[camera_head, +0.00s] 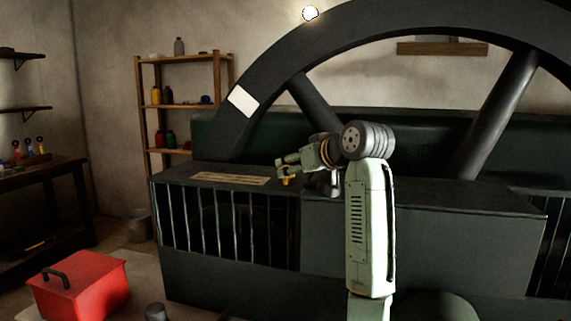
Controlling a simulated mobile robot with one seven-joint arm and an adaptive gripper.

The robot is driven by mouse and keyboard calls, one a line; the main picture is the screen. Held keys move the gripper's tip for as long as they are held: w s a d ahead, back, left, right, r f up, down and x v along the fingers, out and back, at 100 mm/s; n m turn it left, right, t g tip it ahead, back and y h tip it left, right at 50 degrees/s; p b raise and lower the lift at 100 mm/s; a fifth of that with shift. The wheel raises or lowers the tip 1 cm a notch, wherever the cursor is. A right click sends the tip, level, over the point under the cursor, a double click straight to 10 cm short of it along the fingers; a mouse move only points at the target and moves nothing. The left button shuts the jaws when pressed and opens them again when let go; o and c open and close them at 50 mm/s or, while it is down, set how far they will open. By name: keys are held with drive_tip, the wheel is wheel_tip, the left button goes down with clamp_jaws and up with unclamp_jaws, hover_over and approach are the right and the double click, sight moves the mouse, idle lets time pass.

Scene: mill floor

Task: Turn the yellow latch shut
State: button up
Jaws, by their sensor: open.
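A small yellow piece (286,181), which looks like the latch, shows at the top front edge of the dark machine casing (400,240), just right of the barred guard (225,222). My gripper (281,167) is right above it, reaching in from the right with its fingers pointing left. The fingers are open, with nothing visible between them. They partly cover the yellow piece, and I cannot tell whether they touch it or how far it is turned.
A large dark flywheel (268,70) rises behind the casing. A tan plate (230,178) lies on the casing top. A red toolbox (82,288) sits on the floor at the lower left. Wooden shelves (187,105) and a workbench (38,180) stand at the left.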

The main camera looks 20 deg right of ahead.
drive_tip(key=p+x, duration=0.1)
drive_tip(key=x, duration=0.4)
drive_tip(key=shift+w, duration=0.15)
drive_tip(key=shift+c, duration=0.6)
drive_tip(key=c, duration=1)
